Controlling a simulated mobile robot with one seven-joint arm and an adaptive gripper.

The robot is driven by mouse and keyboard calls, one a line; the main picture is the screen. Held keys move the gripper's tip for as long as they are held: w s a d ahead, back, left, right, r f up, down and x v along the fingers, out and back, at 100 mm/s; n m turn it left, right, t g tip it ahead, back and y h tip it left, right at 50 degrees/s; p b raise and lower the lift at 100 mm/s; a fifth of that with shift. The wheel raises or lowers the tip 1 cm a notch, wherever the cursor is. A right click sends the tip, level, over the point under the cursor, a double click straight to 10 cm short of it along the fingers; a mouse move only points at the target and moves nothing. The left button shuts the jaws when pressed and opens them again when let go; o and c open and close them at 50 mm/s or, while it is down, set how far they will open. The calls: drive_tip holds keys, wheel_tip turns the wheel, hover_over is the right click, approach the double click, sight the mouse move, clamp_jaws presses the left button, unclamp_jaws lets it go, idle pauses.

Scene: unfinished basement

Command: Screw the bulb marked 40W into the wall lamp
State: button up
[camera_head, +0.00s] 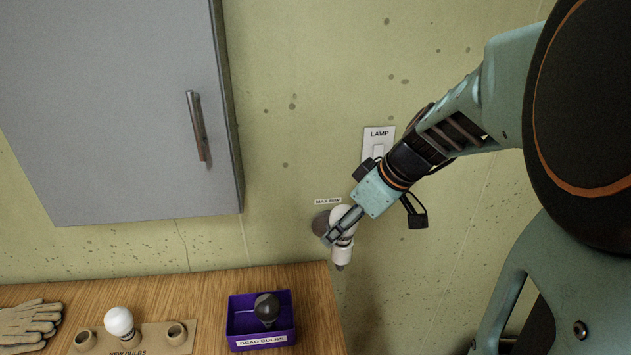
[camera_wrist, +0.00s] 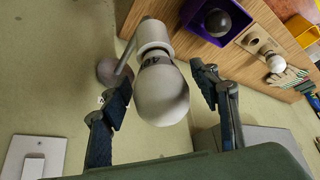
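The wall lamp has a round base (camera_head: 321,224) on the wall and a white socket (camera_head: 342,256), which also shows in the wrist view (camera_wrist: 152,36). A white bulb (camera_wrist: 162,95) sits at the socket's mouth, in line with it. Dark print shows near its neck, partly cut off and not surely readable. My gripper (camera_head: 340,228) is at the lamp; in the wrist view its fingers (camera_wrist: 160,98) stand on either side of the bulb, with gaps visible. The "NEW BULBS" holder (camera_head: 156,337) has one white bulb (camera_head: 119,322) and two empty holes.
A purple "DEAD BULBS" box (camera_head: 240,303) holds a dark bulb (camera_head: 267,308). Gloves (camera_head: 28,322) lie at the left of the wooden bench (camera_head: 190,290). A grey cabinet (camera_head: 120,110) hangs above. A "LAMP" switch (camera_head: 378,145) is on the wall behind my gripper.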

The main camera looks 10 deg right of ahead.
drive_tip(key=c, duration=1)
drive_tip(key=shift+o, duration=0.2)
drive_tip(key=shift+r+m+t+h+p, duration=0.15)
drive_tip(key=shift+m+t+h+p, duration=0.25)
drive_tip(key=shift+m, duration=0.6)
drive_tip(key=shift+m+h+p, duration=0.3)
drive_tip(key=shift+m+p, duration=0.1)
drive_tip(key=shift+m, duration=0.3)
drive_tip(key=shift+m+p, duration=0.3)
drive_tip(key=shift+p, duration=0.1)
drive_tip(key=shift+t, duration=0.3)
drive_tip(key=shift+m+h+p, duration=0.4)
drive_tip(key=shift+m+p, duration=0.1)
drive_tip(key=shift+p, duration=0.15)
drive_tip(key=shift+m+p, duration=0.4)
drive_tip(key=shift+p, duration=0.2)
